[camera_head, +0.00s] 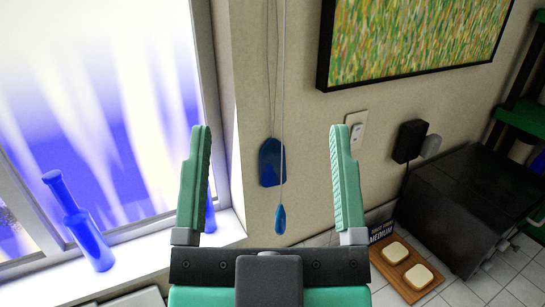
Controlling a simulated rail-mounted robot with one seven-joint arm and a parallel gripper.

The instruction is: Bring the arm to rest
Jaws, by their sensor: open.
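My gripper (271,165) is in the middle of the head camera view, with its two green fingers pointing up and spread wide. It is open, and nothing is between the fingers except the wall and hanging cords farther back. Its dark palm and green body show at the bottom edge. The rest of my arm is out of view.
A blue bottle (78,222) stands on the windowsill (160,255) at left. A blue tag (270,163) and a cord pull (280,218) hang by the wall. A picture (415,40) hangs above right. A wooden board (408,275) with bread slices lies beside a black box-shaped appliance (465,205).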

